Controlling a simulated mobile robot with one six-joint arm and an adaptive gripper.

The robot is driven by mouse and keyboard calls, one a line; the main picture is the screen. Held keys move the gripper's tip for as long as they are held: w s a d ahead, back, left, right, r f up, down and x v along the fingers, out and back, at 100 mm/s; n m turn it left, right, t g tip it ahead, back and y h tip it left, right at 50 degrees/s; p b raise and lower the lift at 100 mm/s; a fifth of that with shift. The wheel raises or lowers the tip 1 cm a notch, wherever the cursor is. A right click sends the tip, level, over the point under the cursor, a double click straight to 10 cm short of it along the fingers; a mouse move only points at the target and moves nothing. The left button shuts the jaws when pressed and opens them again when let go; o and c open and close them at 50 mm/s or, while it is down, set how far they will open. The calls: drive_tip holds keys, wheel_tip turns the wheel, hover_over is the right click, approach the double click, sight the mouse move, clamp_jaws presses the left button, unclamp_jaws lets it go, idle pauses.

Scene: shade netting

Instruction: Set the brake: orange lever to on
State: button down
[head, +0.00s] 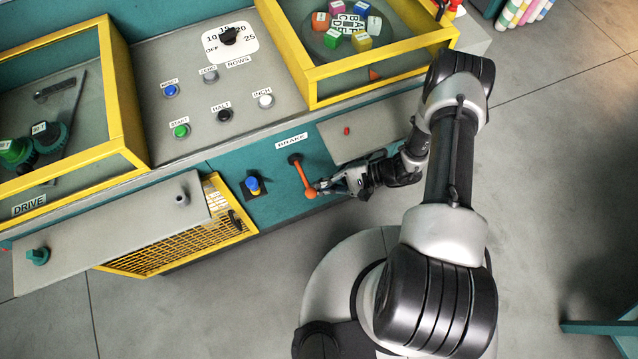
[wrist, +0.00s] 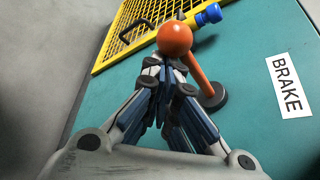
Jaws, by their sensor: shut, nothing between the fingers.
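The orange brake lever (head: 302,178) sticks out from a dark round pivot on the teal front panel, below the BRAKE label (head: 291,141). In the head view its ball end points down and slightly right. In the wrist view the lever's orange ball (wrist: 174,38) is just beyond the fingertips, with its arm running down right to the pivot. The BRAKE label (wrist: 288,86) is at the right there. My gripper (head: 322,187) is shut and empty, its tips at or very near the ball; I cannot tell whether they touch. No on or off marking is readable.
A blue knob (head: 253,184) sits left of the lever, beside a yellow mesh guard (head: 190,238). A grey panel with a small red part (head: 347,131) lies right of the lever. Yellow-framed boxes and labelled buttons are above. Floor is clear at the lower left.

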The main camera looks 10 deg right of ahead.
drive_tip(key=shift+a+r+p, duration=0.1)
drive_tip(key=shift+r+p, duration=0.35)
drive_tip(key=shift+r, duration=1)
wheel_tip(320, 180, down, 5)
drive_tip(key=w+b, duration=0.1)
drive_tip(key=b, duration=0.4)
drive_tip(key=w+d+r+p, duration=0.1)
drive_tip(key=d+r+p, duration=0.1)
drive_tip(key=d+r, duration=0.4)
drive_tip(key=d, duration=0.3)
drive_tip(key=shift+w+d+p, duration=0.15)
drive_tip(key=shift+w+p, duration=0.2)
drive_tip(key=shift+p, duration=0.05)
